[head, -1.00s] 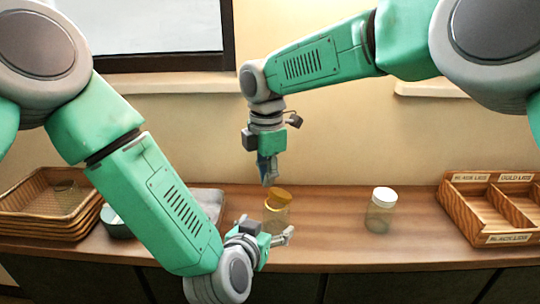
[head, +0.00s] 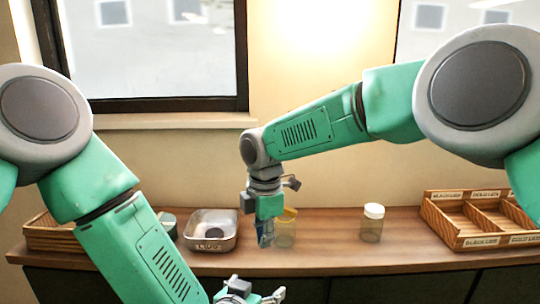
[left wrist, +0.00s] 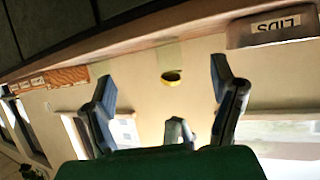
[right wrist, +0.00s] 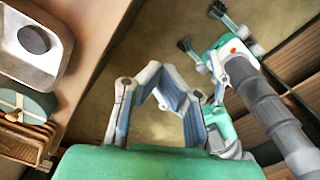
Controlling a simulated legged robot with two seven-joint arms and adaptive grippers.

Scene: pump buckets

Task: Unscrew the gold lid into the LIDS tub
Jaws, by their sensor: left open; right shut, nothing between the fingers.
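The jar with the gold lid (head: 289,213) stands on the counter. Its clear body (head: 287,234) is partly hidden by my right gripper (head: 266,241). That gripper points down, shut and empty, at the left side of the jar in the picture; I cannot tell whether it touches. My left gripper (head: 262,294) is low in front of the counter, apart from the jar. The left wrist view shows its fingers (left wrist: 164,82) spread and empty, with the gold lid (left wrist: 171,77) seen between them, farther off. The metal LIDS tub (head: 231,243) stands left of the jar.
A dark round thing (head: 214,233) lies in the tub. A white-lidded jar (head: 372,223) stands right of the gold-lidded one, with clear counter between. A labelled wooden divided tray (head: 465,243) is at the right.

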